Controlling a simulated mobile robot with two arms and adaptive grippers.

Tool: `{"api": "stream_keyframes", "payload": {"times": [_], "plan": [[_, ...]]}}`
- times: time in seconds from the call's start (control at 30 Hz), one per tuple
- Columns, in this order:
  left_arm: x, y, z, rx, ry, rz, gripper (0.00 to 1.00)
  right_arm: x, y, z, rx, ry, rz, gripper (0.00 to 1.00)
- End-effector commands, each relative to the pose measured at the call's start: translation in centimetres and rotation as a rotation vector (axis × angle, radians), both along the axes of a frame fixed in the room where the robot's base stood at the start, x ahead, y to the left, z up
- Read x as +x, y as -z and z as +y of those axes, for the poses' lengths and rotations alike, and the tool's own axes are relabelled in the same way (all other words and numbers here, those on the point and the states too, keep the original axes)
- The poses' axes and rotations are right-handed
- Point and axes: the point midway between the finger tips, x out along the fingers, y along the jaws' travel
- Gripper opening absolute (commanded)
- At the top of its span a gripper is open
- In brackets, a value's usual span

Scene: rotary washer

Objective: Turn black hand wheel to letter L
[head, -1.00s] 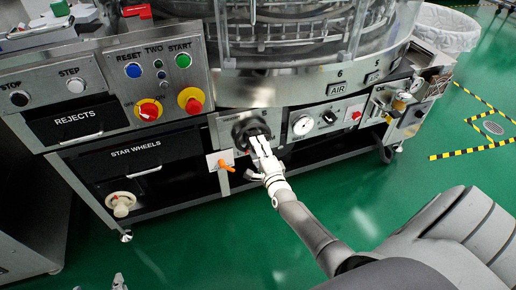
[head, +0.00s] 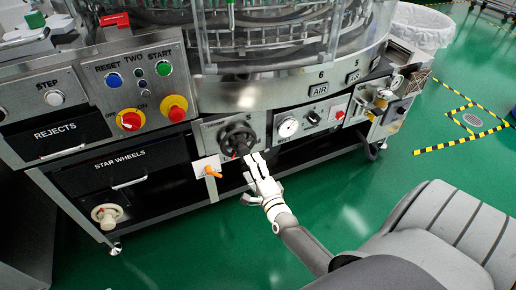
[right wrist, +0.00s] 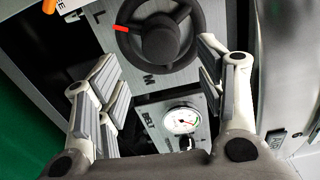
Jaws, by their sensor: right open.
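The black hand wheel (head: 236,138) sits on a grey panel low on the machine's front. In the right wrist view the wheel (right wrist: 163,40) has a round black hub and a red mark (right wrist: 120,29) on its left side. The mark points left, close to the letter L (right wrist: 99,17). The letter M (right wrist: 149,79) is below the wheel. My right gripper (head: 256,166) is open and empty just in front of the wheel, below and right of it. Its fingers (right wrist: 165,72) are spread on either side of the view, apart from the rim. My left gripper is out of view.
An orange-handled lever (head: 212,171) is left of the wheel. Gauges (head: 287,127) and air controls line the panel to the right. Red and yellow emergency buttons (head: 176,109) are upper left. Green floor (head: 320,210) is clear in front. A grey chair-like shape fills the lower right.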

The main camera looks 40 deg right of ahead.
Motion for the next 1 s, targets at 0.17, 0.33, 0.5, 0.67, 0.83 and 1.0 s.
{"api": "stream_keyframes", "payload": {"times": [0.17,0.33,0.5,0.67,0.83,1.0], "plan": [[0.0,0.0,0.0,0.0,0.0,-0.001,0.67,-2.7,0.1,0.7,-0.001,0.0,0.002,0.63],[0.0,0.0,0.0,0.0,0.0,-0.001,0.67,-4.0,0.0,1.0,0.0,0.0,0.0,0.63],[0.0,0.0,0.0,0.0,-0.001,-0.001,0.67,-4.3,0.0,1.0,0.0,0.0,0.0,0.63],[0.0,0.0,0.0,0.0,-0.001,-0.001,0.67,-4.2,0.0,1.0,0.0,0.0,0.0,0.63],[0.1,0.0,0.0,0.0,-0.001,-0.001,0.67,-4.2,0.0,1.0,0.0,0.0,0.0,0.63],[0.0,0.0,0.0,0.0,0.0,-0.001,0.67,-4.2,-0.1,1.2,-0.008,-0.006,0.005,0.63]]}}
